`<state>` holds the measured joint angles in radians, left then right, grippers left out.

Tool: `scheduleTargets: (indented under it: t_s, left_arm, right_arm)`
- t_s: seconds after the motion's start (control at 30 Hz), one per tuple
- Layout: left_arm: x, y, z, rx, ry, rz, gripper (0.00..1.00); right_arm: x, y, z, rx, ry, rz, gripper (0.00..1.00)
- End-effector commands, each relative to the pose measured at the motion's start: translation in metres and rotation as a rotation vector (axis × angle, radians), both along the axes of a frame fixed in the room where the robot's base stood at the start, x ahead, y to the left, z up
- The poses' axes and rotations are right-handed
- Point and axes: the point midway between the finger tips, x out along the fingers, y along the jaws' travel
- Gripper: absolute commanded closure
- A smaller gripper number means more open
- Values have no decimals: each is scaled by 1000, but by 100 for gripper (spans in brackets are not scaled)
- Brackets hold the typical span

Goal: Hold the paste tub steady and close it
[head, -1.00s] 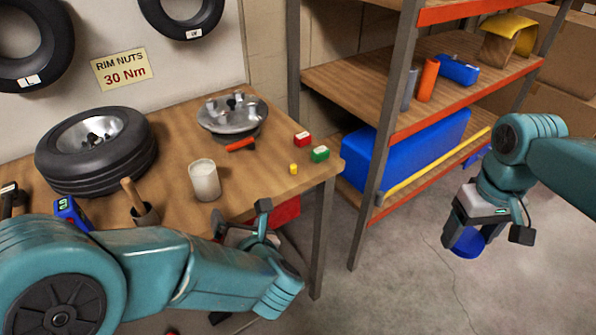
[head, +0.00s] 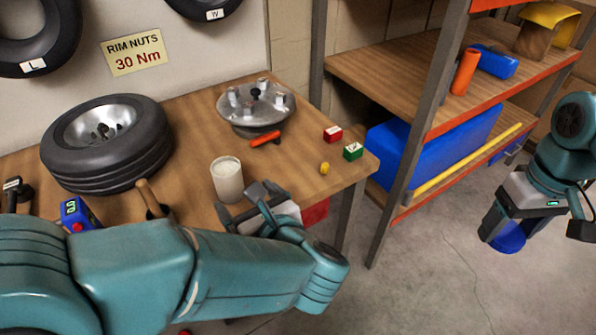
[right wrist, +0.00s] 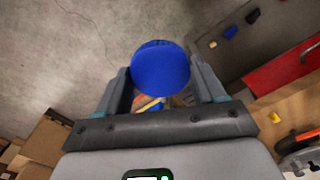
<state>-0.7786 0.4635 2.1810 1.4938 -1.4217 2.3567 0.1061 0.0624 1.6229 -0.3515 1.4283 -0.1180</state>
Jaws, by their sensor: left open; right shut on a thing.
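The paste tub (head: 227,183) is a pale, open-topped cylinder standing upright on the workbench, with whitish paste inside. My left gripper (head: 242,206) is open right beside the tub's lower right side in the head view; I cannot tell whether it touches. My right gripper (head: 503,232) is far to the right, off the bench over the floor, shut on a round blue lid (head: 509,243). In the right wrist view the blue lid (right wrist: 160,67) sits between the fingers, its flat face toward the camera.
A tyre on a rim (head: 106,143), a metal hub (head: 256,105), an orange-handled tool (head: 265,138), red (head: 333,134) and green (head: 353,151) boxes and a yellow piece (head: 324,169) are on the bench. A shelf rack (head: 408,170) stands to the right, with floor between.

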Motion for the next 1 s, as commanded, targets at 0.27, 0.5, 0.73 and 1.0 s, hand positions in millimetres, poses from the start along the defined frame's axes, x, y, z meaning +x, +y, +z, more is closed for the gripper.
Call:
scheduleTargets:
  t_s: [0.27,0.5,0.73,1.0]
  left_arm:
    - [16,11,-6,2,2,1,10]
    - [48,32,-18,1,2,0,10]
    - [56,37,-21,2,1,-3,10]
    - [62,41,-23,3,2,0,10]
  right_arm:
    - [-1,-1,5,0,-1,-1,59]
    - [0,0,10,0,-1,-1,59]
    - [2,1,10,0,-1,0,59]
    - [2,1,13,0,-2,-1,59]
